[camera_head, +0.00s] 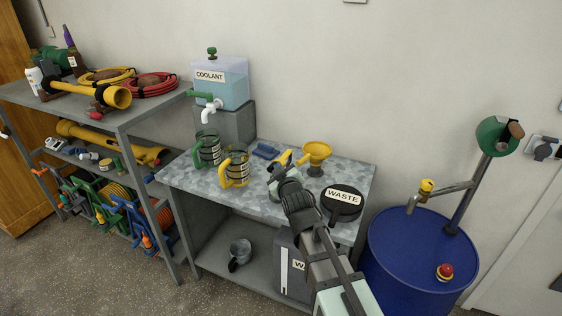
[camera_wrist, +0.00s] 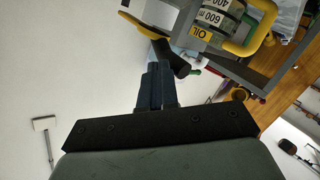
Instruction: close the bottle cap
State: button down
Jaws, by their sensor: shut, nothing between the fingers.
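My gripper (camera_head: 276,171) is shut and empty over the metal worktable (camera_head: 312,205). In the wrist view its fingers (camera_wrist: 158,72) are together, just below a dark cylindrical piece; I cannot tell if they touch it. A yellow part (camera_head: 283,157) shows just beyond my gripper. A clear jug with a yellow handle (camera_head: 235,168) stands to its left; a jug labelled OIL (camera_wrist: 207,28) shows in the wrist view. I cannot tell which bottle cap is meant. A dark bottle with a purple top (camera_head: 71,52) and a white bottle (camera_head: 34,79) stand on the left shelf.
A yellow funnel (camera_head: 316,151) and the round black WASTE container (camera_head: 342,199) are right of my gripper. A green-handled jug (camera_head: 207,148) and the COOLANT tank (camera_head: 222,84) with a white tap stand left. A blue drum (camera_head: 420,245) stands at the right.

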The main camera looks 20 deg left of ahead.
jog(key=shift+s+f, duration=0.1)
jog(key=shift+f, duration=0.3)
